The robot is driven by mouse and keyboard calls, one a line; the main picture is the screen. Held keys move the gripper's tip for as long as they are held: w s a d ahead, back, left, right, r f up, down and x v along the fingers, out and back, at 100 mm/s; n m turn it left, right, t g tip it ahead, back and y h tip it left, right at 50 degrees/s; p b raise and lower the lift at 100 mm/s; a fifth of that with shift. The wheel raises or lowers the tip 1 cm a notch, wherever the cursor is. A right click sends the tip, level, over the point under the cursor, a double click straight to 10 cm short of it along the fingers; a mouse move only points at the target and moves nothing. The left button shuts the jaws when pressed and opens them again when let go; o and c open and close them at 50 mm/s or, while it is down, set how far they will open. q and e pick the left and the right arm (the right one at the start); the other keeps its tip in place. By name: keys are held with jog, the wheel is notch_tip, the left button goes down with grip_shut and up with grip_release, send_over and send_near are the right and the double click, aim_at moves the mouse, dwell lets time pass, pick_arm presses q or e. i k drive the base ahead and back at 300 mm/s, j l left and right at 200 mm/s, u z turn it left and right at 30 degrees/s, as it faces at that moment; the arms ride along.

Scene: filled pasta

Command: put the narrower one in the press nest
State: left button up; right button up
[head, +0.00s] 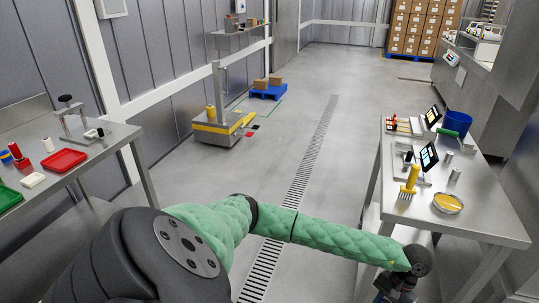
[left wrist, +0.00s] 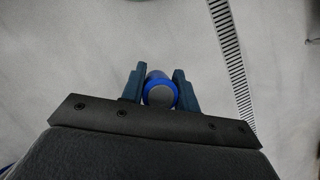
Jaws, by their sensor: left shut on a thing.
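My left gripper (head: 393,288) is low at the bottom right of the head view, beside the right-hand steel table. In the left wrist view its two dark blue fingers (left wrist: 160,88) are shut on a round blue piece with a grey end face (left wrist: 160,95), seen end-on over the floor. A small hand press (head: 72,116) with a dark knob stands on the left-hand steel table, far from the gripper; its nest is too small to make out. Two small grey metal cylinders (head: 455,174) stand on the right-hand table. My right gripper is not in view.
The left table (head: 100,150) also holds a red tray (head: 65,160) and small red and white items. The right table (head: 485,205) holds a yellow brush (head: 409,182), a yellow-filled dish (head: 447,203), tablets and a blue bucket (head: 457,123). Open floor with a drain grate (head: 310,160) lies between.

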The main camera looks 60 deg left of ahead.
aim_at(95, 132)
jog(key=k+u, duration=0.35)
jog(key=u, duration=0.15)
jog(key=k+j+u, duration=0.25)
jog(key=u, duration=0.2)
jog(key=k+u, duration=0.1)
jog(key=u, duration=1.65)
jog(key=i+l+u, duration=0.2)
jog(key=u, duration=0.15)
jog(key=i+l+u, duration=0.1)
jog(key=l+u, duration=0.2)
jog(key=i+l+u, duration=0.15)
jog(key=l+u, duration=0.2)
jog(key=i+l, duration=0.15)
jog(key=l, duration=0.35)
jog(key=i+l, duration=0.1)
jog(key=l, duration=0.45)
jog(key=i+l, duration=0.15)
jog(key=l, duration=0.35)
jog(key=i+l, duration=0.1)
jog(key=l, duration=0.45)
jog(key=i+l, duration=0.15)
jog(key=l, duration=0.35)
jog(key=i+l, duration=0.1)
jog(key=l, duration=0.45)
jog(key=i+l, duration=0.15)
jog(key=l, duration=0.35)
jog(key=i+l, duration=0.1)
jog(key=l, duration=0.45)
